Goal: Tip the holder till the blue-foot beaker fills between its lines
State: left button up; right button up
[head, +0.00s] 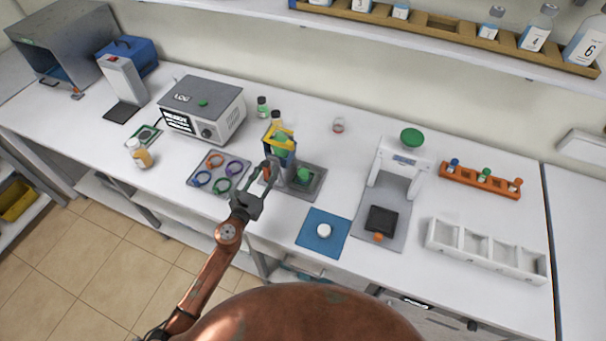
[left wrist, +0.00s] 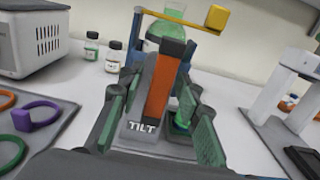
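The tilting holder (head: 280,142) shows a yellow bar and blue sides around a flask of green liquid (left wrist: 166,32). Its grey base (left wrist: 145,131) reads TILT, and an orange handle (left wrist: 162,85) rises from it. The holder looks roughly upright. My left gripper (head: 268,172) is at the handle; in the left wrist view its green-padded fingers (left wrist: 160,100) stand open on both sides, with gaps to it. A small beaker with green contents (head: 303,175) stands just right of the holder; its lines and foot are not clear, and a finger partly hides it in the left wrist view. My right gripper is not in view.
A grey tray with coloured rings (head: 219,173) lies left of the holder. Small bottles (head: 262,106) stand behind it. A blue mat (head: 322,233) and a white press-like stand (head: 400,170) are to the right. Bare white table lies between them.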

pick_arm(q)
jog(key=v, duration=0.8)
jog(key=shift+b, duration=0.3)
jog(key=shift+a+r, duration=0.1)
